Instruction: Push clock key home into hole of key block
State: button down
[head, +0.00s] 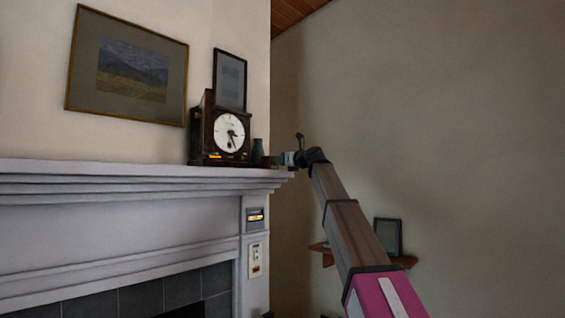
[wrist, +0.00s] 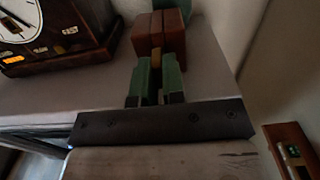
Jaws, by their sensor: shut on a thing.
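My gripper (wrist: 157,80) has green fingers and is shut on the clock key, a small brass-coloured piece (wrist: 155,58) showing between the fingertips. The key block (wrist: 173,40) is reddish brown and stands on the mantel just ahead of the fingertips. The key's far end is at the block's near face; I cannot tell how deep it is in, and the hole is hidden. In the head view my gripper (head: 289,159) is at the mantel's right end, beside the small block (head: 269,161).
A dark wooden clock (head: 208,130) stands left of the block on the grey mantel (head: 120,170). A green vase (head: 257,150) stands close behind the block. A wall shelf (head: 402,261) with a frame is lower right. Bare mantel lies left of the gripper.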

jog(key=shift+w+a, duration=0.15)
jog(key=c, duration=1.1)
grip_release()
jog(key=v, duration=1)
jog(key=shift+s+d, duration=0.3)
